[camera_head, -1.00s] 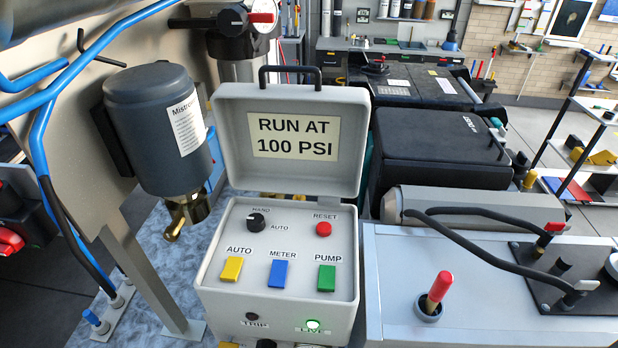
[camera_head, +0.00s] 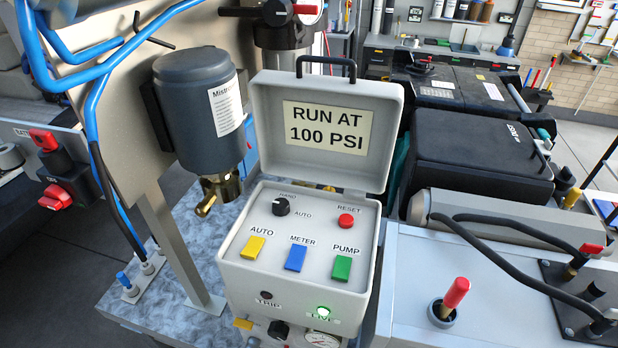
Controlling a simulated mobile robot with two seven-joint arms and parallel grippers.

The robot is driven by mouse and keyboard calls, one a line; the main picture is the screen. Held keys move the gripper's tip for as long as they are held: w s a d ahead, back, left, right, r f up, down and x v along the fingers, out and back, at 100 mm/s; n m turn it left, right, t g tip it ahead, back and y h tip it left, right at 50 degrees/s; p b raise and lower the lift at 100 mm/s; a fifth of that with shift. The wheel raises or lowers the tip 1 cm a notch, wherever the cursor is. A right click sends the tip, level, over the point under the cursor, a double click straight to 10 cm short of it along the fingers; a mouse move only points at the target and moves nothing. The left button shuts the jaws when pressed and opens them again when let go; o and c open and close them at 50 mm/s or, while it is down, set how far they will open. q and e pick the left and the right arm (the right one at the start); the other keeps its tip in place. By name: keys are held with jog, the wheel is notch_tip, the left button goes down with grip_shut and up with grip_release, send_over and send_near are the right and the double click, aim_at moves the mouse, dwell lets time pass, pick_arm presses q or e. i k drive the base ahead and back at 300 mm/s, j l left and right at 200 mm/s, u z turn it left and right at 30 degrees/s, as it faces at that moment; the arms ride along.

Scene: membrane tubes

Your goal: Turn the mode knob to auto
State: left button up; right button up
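The mode knob (camera_head: 281,206) is a small black knob at the upper left of the control box (camera_head: 300,223) panel. HAND is printed above it and AUTO to its right. A light mark on the knob is too small to read its setting surely. The panel also has a red RESET button (camera_head: 346,220), a yellow AUTO button (camera_head: 253,247), a blue METER button (camera_head: 296,257) and a green PUMP button (camera_head: 342,268). The LIVE lamp (camera_head: 323,312) glows green and the TRIP lamp (camera_head: 266,295) is dark. Neither gripper shows.
The box's open lid (camera_head: 373,107), reading RUN AT 100 PSI, stands behind the panel. A grey canister (camera_head: 195,110) with a brass outlet stands close at left. A red-tipped lever (camera_head: 455,294) rises at right. The space in front of the panel looks clear.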

aim_at(280, 206)
jog(key=i+j, duration=0.1)
jog(key=j, duration=0.3)
jog(key=i+j, duration=0.15)
jog(key=j, duration=0.2)
jog(key=i+j, duration=0.1)
jog(key=j, duration=0.3)
jog(key=i+j, duration=0.1)
jog(key=j, duration=0.3)
jog(key=z, duration=0.05)
